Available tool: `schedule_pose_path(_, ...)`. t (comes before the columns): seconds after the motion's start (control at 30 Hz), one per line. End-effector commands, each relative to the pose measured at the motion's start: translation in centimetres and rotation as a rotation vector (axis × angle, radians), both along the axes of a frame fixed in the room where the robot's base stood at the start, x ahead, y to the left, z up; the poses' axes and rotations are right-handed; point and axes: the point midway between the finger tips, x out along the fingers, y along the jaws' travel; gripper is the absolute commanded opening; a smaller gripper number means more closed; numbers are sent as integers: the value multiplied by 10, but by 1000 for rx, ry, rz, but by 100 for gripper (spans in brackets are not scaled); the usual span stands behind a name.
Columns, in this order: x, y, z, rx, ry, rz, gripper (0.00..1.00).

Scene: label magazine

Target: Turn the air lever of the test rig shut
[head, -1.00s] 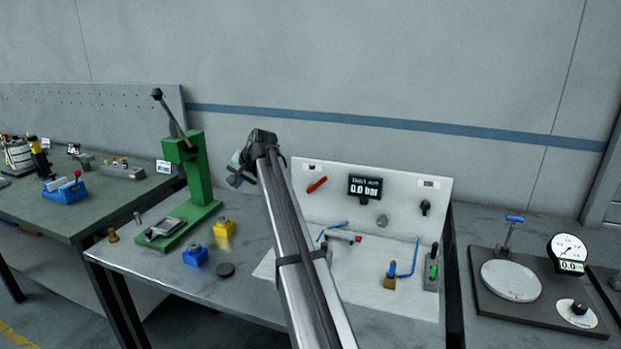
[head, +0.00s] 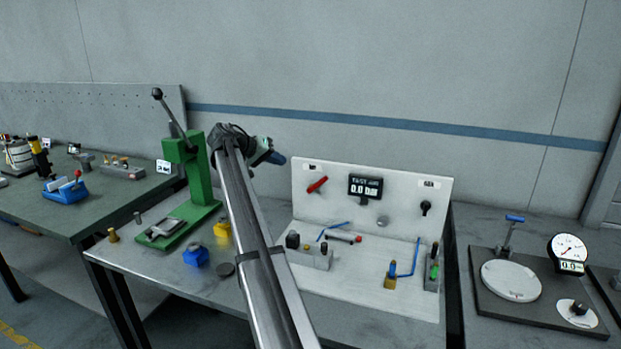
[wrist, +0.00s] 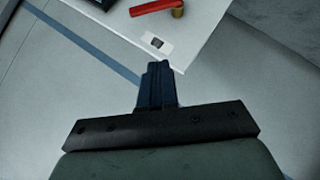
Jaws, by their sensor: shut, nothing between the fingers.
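The test rig's white back panel (head: 335,205) stands on the middle table. A red lever (head: 317,184) sits at its upper left, slanting up to the right. In the wrist view the red lever (wrist: 152,7) shows at the top edge, on a brass pivot (wrist: 178,10). My gripper (head: 277,158) is up beside the panel's top left corner, left of the red lever and apart from it. In the wrist view the dark fingers of my gripper (wrist: 157,68) are together, with nothing between them.
The rig's display (head: 365,187) is right of the red lever, and a black knob (head: 426,207) is farther right. A green press (head: 196,175) with a raised handle stands left of my arm. Blue tubes, a brass fitting (head: 390,278) and a grey block (head: 310,256) are on the rig's base.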

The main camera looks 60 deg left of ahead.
Motion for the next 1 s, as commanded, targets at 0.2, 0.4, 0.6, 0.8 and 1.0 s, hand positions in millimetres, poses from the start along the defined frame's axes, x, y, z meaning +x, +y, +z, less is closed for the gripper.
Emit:
schedule_pose_path(0.2, 8, -7, 0, -49, -28, -16, 0)
schedule_pose_path(0.4, 29, -3, -13, -49, -25, -16, 0)
schedule_pose_path(0.6, 60, 3, -30, -49, -24, -16, 0)
schedule_pose_path(0.8, 89, 8, -48, -49, -24, -16, 0)
schedule_pose_path(1.0, 100, -6, -66, -48, -25, -13, 0)
